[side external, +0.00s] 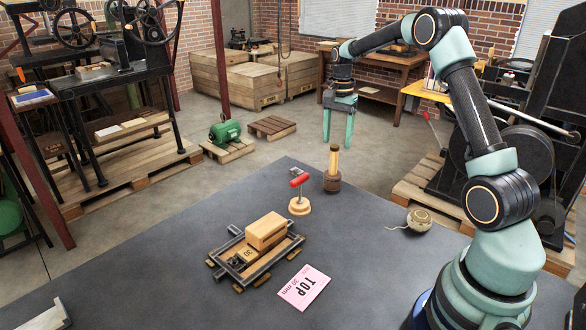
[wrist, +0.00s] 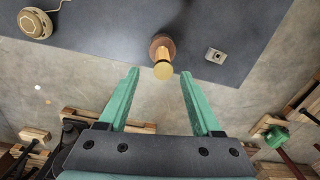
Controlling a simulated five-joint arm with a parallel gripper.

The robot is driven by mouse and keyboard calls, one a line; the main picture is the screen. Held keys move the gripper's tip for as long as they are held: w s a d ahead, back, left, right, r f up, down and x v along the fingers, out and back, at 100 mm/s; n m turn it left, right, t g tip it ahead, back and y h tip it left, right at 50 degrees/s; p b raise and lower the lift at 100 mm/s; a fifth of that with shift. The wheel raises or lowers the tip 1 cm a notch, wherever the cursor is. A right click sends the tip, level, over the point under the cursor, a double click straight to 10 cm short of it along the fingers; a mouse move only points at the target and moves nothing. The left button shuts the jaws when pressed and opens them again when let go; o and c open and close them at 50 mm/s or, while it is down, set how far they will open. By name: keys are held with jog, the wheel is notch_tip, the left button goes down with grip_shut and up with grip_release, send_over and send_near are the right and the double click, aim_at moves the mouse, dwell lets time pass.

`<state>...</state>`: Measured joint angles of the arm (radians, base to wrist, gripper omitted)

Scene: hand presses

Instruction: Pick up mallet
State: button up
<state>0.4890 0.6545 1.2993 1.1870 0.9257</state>
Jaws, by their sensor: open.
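The mallet (side external: 332,182) stands upright on the dark table near its far edge, with its round brown head down and its pale wooden handle up. In the wrist view the mallet (wrist: 161,52) shows ahead of and between the fingertips, handle end toward me. My gripper (side external: 340,145) is open, pointing down, with its green fingers near the height of the handle top in the side view. In the wrist view my gripper (wrist: 160,74) is empty. I cannot tell how far the fingers are from the handle.
A metal frame with wooden blocks (side external: 242,268) and a pink card (side external: 304,288) lie nearer the front.

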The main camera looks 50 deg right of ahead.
aim_at(335, 146)
jog(key=f, duration=0.5)
jog(key=shift+w, duration=0.2)
grip_shut()
